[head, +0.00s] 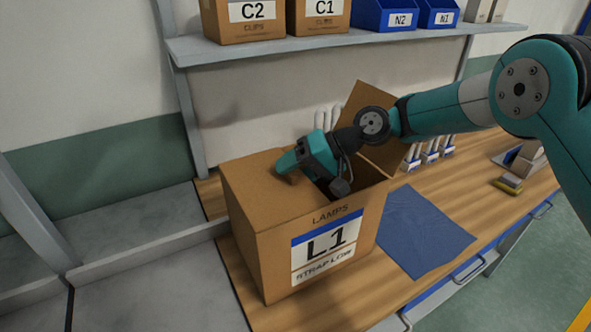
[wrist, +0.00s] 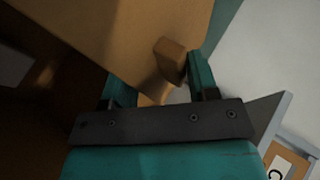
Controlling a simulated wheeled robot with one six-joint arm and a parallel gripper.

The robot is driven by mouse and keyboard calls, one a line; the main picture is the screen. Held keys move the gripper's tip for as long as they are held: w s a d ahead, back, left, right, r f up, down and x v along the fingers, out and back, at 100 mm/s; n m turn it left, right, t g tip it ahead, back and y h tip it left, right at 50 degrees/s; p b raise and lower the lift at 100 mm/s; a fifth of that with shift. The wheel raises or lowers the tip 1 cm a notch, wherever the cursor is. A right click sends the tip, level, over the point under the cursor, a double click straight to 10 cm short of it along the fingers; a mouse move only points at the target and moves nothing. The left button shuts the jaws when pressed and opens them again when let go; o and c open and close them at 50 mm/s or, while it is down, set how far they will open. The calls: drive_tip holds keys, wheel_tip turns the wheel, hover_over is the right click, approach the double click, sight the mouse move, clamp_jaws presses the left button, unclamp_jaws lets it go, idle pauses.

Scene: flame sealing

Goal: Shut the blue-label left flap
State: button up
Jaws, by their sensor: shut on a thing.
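The cardboard box L1 (head: 275,265) has a blue-striped label and stands on the wooden bench. Its left flap (head: 252,190) lies flat or nearly flat over the left part of the top; I cannot tell if it is fully down. My gripper (head: 288,172) is over the box top, shut on a small tab on the left flap. The wrist view shows the flap (wrist: 120,35) and its block-like tab (wrist: 173,57) at my fingers (wrist: 162,78). The right flap (head: 358,98) stands up, partly behind my arm. The inside is dark and mostly hidden by my gripper.
A blue cloth (head: 420,232) lies right of the box. White bottles (head: 430,150) stand behind it, and a yellow-grey item (head: 508,184) lies further right. A shelf (head: 330,42) with cartons and blue bins runs above. A grey surface (head: 150,265) is at left.

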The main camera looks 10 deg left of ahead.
drive_tip(key=shift+f, duration=0.15)
drive_tip(key=b+v, duration=0.3)
drive_tip(key=v, duration=1.4)
drive_tip(key=shift+d, duration=0.2)
drive_tip(key=shift+r, duration=0.2)
